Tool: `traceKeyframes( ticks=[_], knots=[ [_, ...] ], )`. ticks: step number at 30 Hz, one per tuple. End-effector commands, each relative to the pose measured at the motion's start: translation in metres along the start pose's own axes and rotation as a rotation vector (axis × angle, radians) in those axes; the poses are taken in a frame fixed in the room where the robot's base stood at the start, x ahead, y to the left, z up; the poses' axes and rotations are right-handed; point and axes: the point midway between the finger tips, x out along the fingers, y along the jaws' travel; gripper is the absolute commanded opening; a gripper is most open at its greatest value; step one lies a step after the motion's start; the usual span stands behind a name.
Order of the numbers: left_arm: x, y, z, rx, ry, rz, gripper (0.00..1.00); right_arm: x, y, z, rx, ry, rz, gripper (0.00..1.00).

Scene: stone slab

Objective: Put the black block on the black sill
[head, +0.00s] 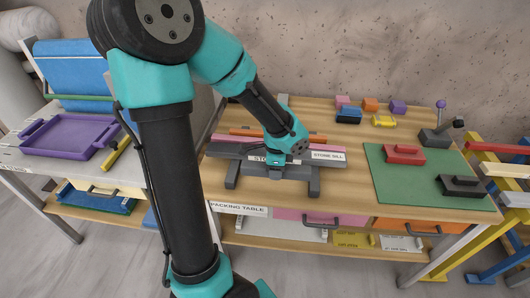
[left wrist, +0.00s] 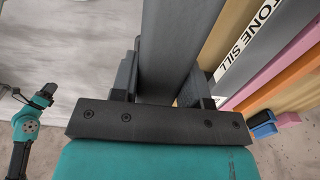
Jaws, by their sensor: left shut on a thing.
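The black block (head: 460,186), with a raised grip on top, sits on the green mat (head: 405,190) at the right of the wooden table. A long dark sill (head: 225,153) lies left to right near the table's middle, with a white STONE SILL label. My left gripper (head: 277,172) points down at its front edge and hides part of it.
Pink and orange strips lie behind the sill. A red block (head: 403,154) shares the mat. Several small coloured blocks, including a blue one (head: 348,115), stand at the back. A lever (head: 437,136) stands behind the mat. A purple tray (head: 70,135) is on the left bench.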

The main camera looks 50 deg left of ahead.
Motion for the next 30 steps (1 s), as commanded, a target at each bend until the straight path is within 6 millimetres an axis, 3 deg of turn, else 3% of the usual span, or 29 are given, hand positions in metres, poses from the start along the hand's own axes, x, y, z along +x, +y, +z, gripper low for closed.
traceKeyframes(
  ticks=[8,13,30],
  knots=[
    [0.0,-0.001,0.0,-0.001,0.0,0.0,0.19,0.0,0.0,0.0,0.0,0.0,0.0,0.43],
    [0.001,-0.013,0.001,-0.003,0.0,0.0,0.19,0.0,0.0,0.0,0.0,0.0,0.0,0.43],
    [0.012,-0.128,0.012,-0.005,0.001,-0.001,0.19,0.0,0.0,0.0,0.0,0.0,0.0,0.43]
  ],
)
